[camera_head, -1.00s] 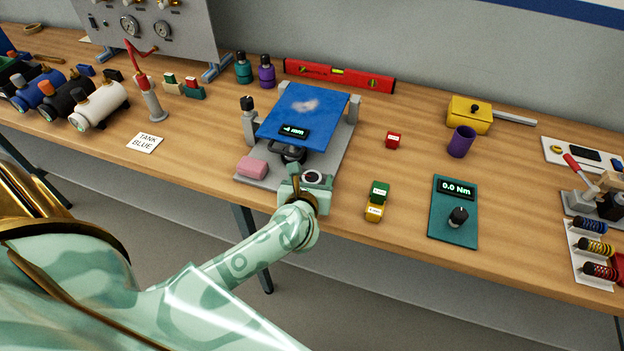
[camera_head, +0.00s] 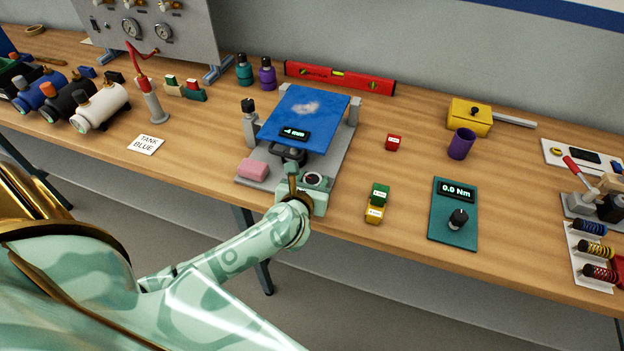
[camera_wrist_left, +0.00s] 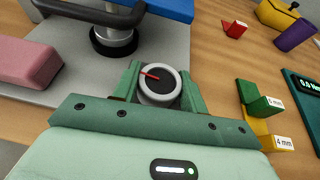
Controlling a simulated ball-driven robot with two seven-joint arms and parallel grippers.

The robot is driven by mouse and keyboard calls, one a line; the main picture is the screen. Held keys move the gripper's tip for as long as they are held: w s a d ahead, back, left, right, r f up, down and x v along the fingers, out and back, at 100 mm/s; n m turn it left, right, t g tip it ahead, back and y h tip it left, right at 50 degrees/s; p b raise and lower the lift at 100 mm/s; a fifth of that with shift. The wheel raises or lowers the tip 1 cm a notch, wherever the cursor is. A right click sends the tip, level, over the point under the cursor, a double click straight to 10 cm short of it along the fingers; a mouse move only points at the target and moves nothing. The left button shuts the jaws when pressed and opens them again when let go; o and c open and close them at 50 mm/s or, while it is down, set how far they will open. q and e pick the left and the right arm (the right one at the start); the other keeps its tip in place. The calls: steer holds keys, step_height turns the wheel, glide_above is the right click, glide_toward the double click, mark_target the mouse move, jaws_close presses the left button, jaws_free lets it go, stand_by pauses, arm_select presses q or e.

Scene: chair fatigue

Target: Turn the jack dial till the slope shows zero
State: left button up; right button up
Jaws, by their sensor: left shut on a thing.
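A blue platform (camera_head: 318,106) stands on a grey base plate (camera_head: 328,160). A small black display (camera_head: 295,134) at its front shows what looks like -4 mm; the sign is hard to read. A round dial (camera_head: 315,179) with a pale ring, dark face and red pointer is near the plate's front right corner. In the left wrist view the dial (camera_wrist_left: 160,85) sits between the green fingers, its pointer toward the upper left. My left gripper (camera_head: 308,182) is shut on the dial. My right gripper is not in view.
A pink block (camera_head: 252,168) lies on the base plate left of the gripper. Green and yellow blocks (camera_head: 376,204) and a torque tester (camera_head: 453,216) stand to the right. A red level (camera_head: 340,78) lies behind. The table's front edge is close below the gripper.

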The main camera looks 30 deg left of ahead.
arm_select(q)
steer(key=m+h+p, duration=0.1)
steer(key=m+h, duration=0.3)
steer(key=shift+a+t+h, duration=0.15)
steer(key=shift+t+h, duration=0.15)
steer(key=shift+h, duration=0.1)
steer(key=shift+m+g+h, duration=0.5)
steer(key=shift+m+h, duration=1.4)
steer(key=shift+h, duration=0.2)
steer(key=o, duration=1)
steer(key=p+v, duration=0.2)
steer(key=v, duration=1.4)
steer(key=shift+a+p, duration=0.3)
